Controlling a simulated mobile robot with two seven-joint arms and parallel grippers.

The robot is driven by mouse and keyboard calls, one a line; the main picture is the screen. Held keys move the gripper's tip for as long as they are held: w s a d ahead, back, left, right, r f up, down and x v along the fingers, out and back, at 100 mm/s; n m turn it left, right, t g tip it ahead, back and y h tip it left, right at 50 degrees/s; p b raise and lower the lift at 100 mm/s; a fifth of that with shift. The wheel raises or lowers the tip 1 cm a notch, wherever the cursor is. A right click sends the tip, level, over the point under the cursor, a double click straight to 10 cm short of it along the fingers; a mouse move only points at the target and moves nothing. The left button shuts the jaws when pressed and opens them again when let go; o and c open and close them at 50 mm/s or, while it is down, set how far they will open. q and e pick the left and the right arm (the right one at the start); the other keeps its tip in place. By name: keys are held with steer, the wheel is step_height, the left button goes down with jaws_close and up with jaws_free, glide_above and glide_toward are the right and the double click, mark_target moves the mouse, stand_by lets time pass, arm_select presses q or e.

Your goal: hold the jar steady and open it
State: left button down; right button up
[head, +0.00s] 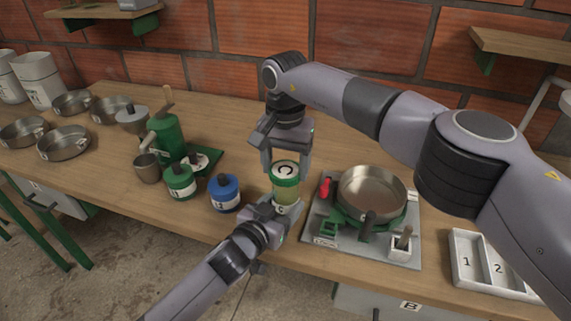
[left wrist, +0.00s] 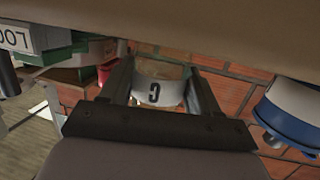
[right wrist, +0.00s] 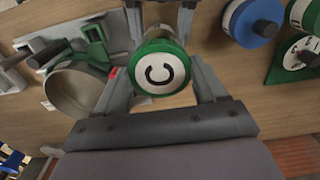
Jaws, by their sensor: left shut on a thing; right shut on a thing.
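My left gripper (head: 279,213) is shut on the jar's lower body from the front. In the left wrist view the jar's white label with a C (left wrist: 157,92) sits between the fingers. My right gripper (head: 283,165) comes down from above and behind and is shut on the lid. In the right wrist view the lid (right wrist: 160,66) lies between its fingers. Whether the lid has turned cannot be told.
A blue-lidded jar (head: 224,193) and a green-lidded jar (head: 180,182) stand left of my grippers, before a green grinder (head: 167,139). A pan (head: 372,192) on a stove plate stands close right. A white divided tray (head: 487,265) lies far right.

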mark_target(285, 170)
steer(key=shift+r, duration=2)
arm_select(q)
steer(key=shift+c, duration=0.8)
jaws_free()
